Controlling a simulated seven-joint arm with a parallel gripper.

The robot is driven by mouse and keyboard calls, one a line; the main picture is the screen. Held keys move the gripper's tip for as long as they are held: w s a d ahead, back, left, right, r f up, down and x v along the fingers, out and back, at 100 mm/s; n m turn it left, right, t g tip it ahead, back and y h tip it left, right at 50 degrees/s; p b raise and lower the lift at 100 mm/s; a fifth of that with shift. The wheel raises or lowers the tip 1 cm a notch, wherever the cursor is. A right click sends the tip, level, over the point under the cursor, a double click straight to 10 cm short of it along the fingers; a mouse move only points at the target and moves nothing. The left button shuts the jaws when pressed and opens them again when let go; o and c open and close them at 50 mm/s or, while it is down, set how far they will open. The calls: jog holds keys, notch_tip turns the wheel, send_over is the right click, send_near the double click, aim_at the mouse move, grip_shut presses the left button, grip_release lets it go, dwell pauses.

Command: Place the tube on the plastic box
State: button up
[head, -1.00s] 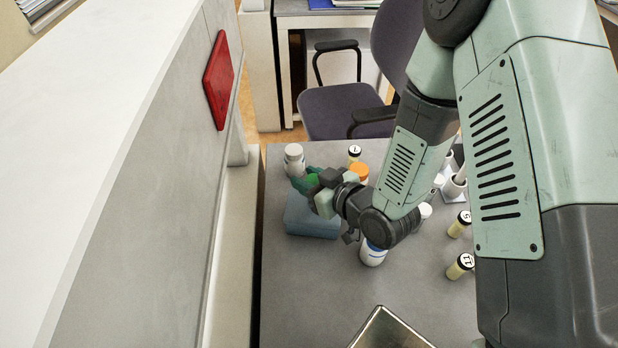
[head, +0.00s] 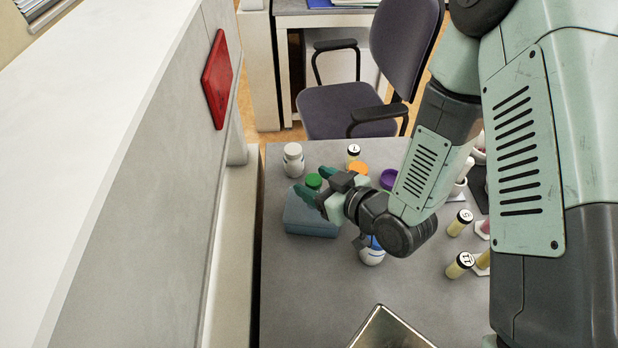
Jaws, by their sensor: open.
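The plastic box (head: 312,222) is a low blue block on the grey table, left of my arm. A green-capped item (head: 314,180) shows at the box's far side, between my finger ends in the picture. Its body is mostly hidden, so I cannot tell whether it is the tube or whether it rests on the box. My gripper (head: 315,185) is open, with its dark green fingers pointing left over the box. I see nothing held in it.
A white bottle (head: 293,160) stands behind the box. A vial (head: 353,154), an orange-capped item (head: 358,169), a purple-capped item (head: 389,179) and a blue-capped bottle (head: 372,252) stand nearby. Labelled tubes (head: 460,223) are at right. A metal tray (head: 390,330) is in front.

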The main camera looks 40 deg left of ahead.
jog(key=shift+v, duration=2.25)
jog(key=w+d+r+m+t+h, duration=0.65)
jog(key=w+d+r+h, duration=0.25)
jog(key=w+d+r, duration=0.7)
jog(key=s+d+r+m+h, duration=0.45)
jog(key=d+r, duration=0.35)
jog(key=d, duration=0.4)
jog(key=s+d+r+m+g, duration=0.1)
jog(key=s+d+r+m, duration=0.1)
jog(key=s, duration=0.5)
jog(key=s+d+r+m+g, duration=0.1)
jog(key=s+d+r+m, duration=0.2)
jog(key=s, duration=0.4)
jog(key=shift+s+r, duration=0.25)
